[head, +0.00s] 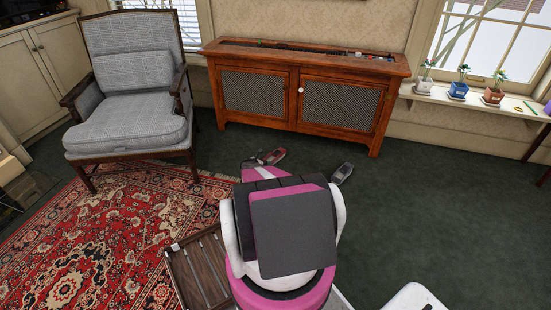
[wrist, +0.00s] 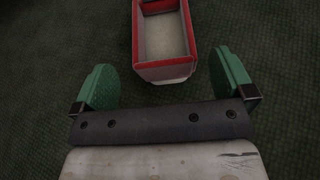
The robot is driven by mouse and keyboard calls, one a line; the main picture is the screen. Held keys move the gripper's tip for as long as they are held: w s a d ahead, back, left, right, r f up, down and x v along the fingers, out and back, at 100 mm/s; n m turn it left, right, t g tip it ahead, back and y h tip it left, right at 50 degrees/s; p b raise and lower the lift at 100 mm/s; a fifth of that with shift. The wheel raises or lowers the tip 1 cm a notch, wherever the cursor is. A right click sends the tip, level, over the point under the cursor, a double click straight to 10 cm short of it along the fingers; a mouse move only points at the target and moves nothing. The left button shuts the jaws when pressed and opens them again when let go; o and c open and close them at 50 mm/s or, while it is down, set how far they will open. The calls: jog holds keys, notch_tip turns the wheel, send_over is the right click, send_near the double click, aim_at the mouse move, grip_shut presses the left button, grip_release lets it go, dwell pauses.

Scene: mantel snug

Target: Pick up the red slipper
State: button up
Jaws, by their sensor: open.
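A red slipper (head: 273,156) lies on the dark green carpet in front of the wooden cabinet in the head view. A second slipper (head: 342,173), greyer with some red, lies to its right, partly hidden by my arm. In the wrist view a slipper (wrist: 188,30) with a red rim and beige inside is at the top centre; its far end is cut off. My gripper (wrist: 164,64) is open, its green fingers wide apart. The slipper's near end lies between and just beyond them, with gaps on both sides. Which slipper this is, I cannot tell for certain.
The wooden cabinet (head: 300,85) stands at the back wall. A grey armchair (head: 130,125) stands on a red patterned rug (head: 90,240) at left. A slatted wooden thing (head: 203,270) is beside my arm. Carpet (head: 440,220) at right is mostly clear, below a shelf with pots (head: 457,90).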

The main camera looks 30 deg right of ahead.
aim_at(267, 159)
jog(key=x, duration=0.4)
jog(key=shift+s+d+f, duration=0.15)
jog(key=shift+d, duration=0.25)
jog(key=c, duration=0.9)
jog(key=shift+o, duration=0.2)
jog(key=shift+r, duration=0.2)
